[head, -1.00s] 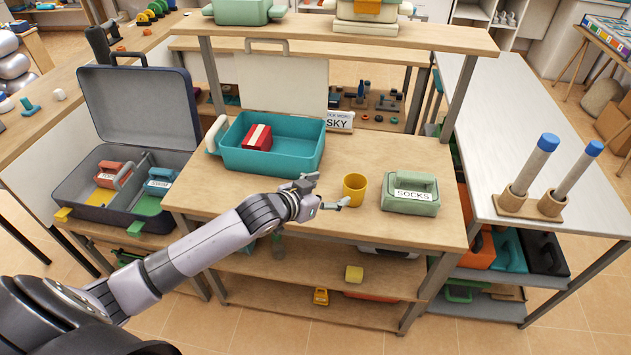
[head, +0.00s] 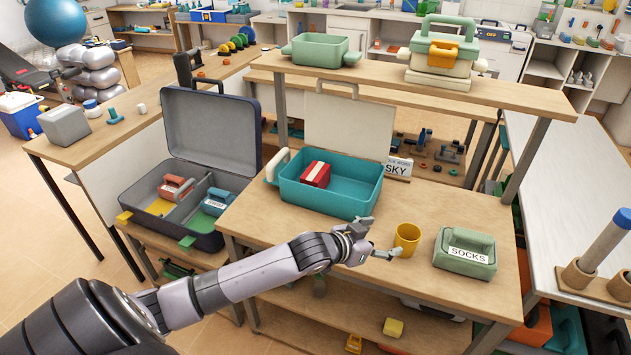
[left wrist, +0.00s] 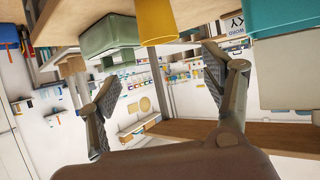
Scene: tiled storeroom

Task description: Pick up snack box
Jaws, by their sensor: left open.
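A small red box with a white band (head: 315,174) lies inside the open teal case (head: 340,206) on the wooden table; no label on it is readable, so I cannot confirm that it is the snack box. My left gripper (head: 376,239) is open and empty at the table, in front of the teal case and just left of the yellow mug (head: 407,239). The left wrist view shows its two fingers (left wrist: 160,85) spread apart with nothing between them. The teal case (left wrist: 283,17) and mug (left wrist: 156,20) appear at the top there. My right gripper is not in view.
A green box labelled SOCKS (head: 466,252) stands right of the mug. An open dark suitcase (head: 212,132) holding small boxes is at the left. A raised shelf (head: 440,88) with a green bin (head: 321,50) spans the back. Table space near the front edge is mostly clear.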

